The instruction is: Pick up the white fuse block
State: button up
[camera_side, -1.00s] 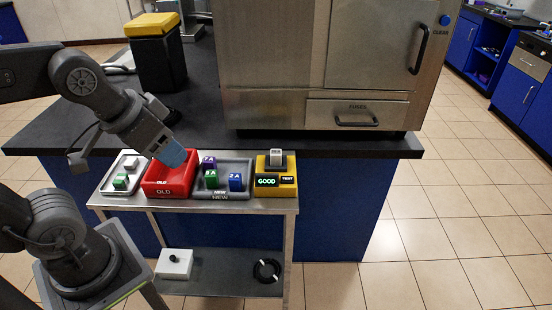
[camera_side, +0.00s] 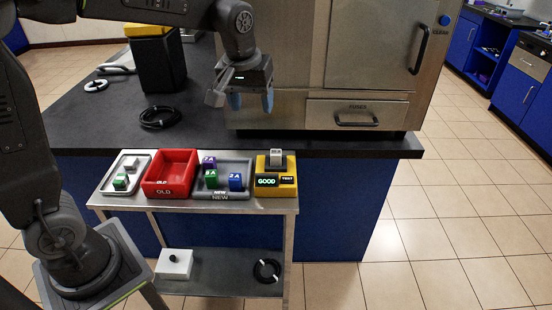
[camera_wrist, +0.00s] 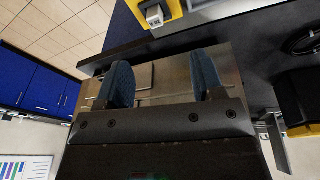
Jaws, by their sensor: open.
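A white fuse block (camera_side: 276,157) stands upright in the top of the yellow tester (camera_side: 262,190), whose display reads GOOD. In the wrist view, the white block (camera_wrist: 154,15) and part of the tester (camera_wrist: 173,8) show at the top edge. Another small white block (camera_side: 131,163) lies in the grey tray (camera_side: 104,187) at the left, behind a green block (camera_side: 121,181). My gripper (camera_side: 251,102) is open and empty, its blue fingers pointing down. It is above and a little left of the tester in the side view, apart from everything.
The red OLD bin (camera_side: 172,188) is empty. The NEW tray (camera_side: 228,166) holds purple, green and blue blocks. The steel cabinet (camera_side: 275,60) with its FUSES drawer (camera_side: 357,113) stands behind my gripper. A black cable coil (camera_side: 160,117) lies on the dark counter.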

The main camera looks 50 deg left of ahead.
aim_at(276, 152)
jog(key=w+f+n+g, duration=0.1)
jog(key=w+f+n, duration=0.2)
jog(key=w+f, duration=0.4)
jog(key=f, duration=0.4)
jog(key=w+a+f, duration=0.1)
jog(key=f, duration=0.3)
jog(key=a+f, duration=0.1)
jog(key=f, duration=0.3)
jog(key=shift+w+f, duration=0.3)
jog(key=shift+w, duration=0.1)
jog(key=shift+c, duration=0.3)
jog(key=shift+d, duration=0.1)
jog(key=c, duration=1)
jog(key=shift+r, duration=0.2)
